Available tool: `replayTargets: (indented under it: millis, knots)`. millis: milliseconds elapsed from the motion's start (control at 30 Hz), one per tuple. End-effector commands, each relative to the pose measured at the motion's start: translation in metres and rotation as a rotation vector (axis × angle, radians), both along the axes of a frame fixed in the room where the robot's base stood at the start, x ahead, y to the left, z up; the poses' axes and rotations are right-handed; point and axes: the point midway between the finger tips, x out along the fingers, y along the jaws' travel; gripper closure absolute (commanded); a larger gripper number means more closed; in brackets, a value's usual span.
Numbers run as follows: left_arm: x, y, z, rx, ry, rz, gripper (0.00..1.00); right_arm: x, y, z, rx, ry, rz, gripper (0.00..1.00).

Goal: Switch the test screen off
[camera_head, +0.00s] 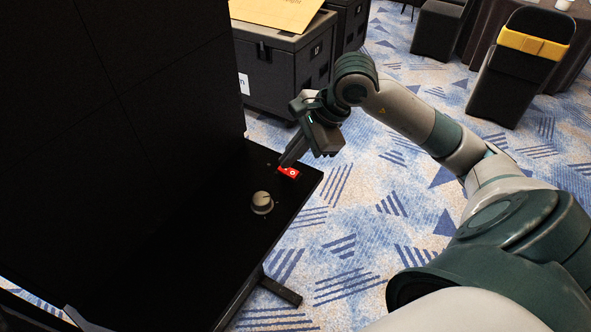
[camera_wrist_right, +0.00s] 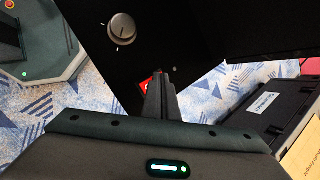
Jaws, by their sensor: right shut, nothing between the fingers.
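The red switch (camera_head: 289,172) with white marks sits on the black panel (camera_head: 225,215) near its far right corner. It also shows in the right wrist view (camera_wrist_right: 146,86), partly hidden behind my fingers. My right gripper (camera_head: 284,162) is shut and empty, with its fingertips at the switch's edge. I cannot tell whether they touch it. A round grey knob (camera_head: 262,202) stands on the same panel, nearer to me, and also shows in the right wrist view (camera_wrist_right: 122,29). The tall tiled screen wall (camera_head: 150,75) at left is dark. My left gripper is not seen.
A black case (camera_head: 280,75) with a cardboard sheet (camera_head: 280,12) on top stands behind the panel. A black chair (camera_head: 520,70) with a yellow band is at the upper right. Blue patterned carpet (camera_head: 350,225) lies open right of the panel.

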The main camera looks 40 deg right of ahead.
Motion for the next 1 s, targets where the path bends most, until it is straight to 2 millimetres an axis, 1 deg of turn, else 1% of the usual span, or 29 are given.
replayTargets:
  millis: [67, 300, 500, 1000]
  knots:
    - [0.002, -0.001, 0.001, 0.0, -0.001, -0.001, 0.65, 0.002, 0.001, 0.004, 0.0, 0.0, 0.0, 1.0]
    - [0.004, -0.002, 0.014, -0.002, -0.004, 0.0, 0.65, 0.008, 0.003, 0.026, 0.0, -0.002, -0.001, 1.0]
    - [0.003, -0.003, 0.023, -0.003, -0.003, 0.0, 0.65, 0.012, 0.005, 0.041, -0.001, -0.002, 0.0, 1.0]
    - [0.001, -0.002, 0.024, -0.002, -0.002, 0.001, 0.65, 0.012, 0.005, 0.043, 0.0, 0.0, 0.0, 1.0]
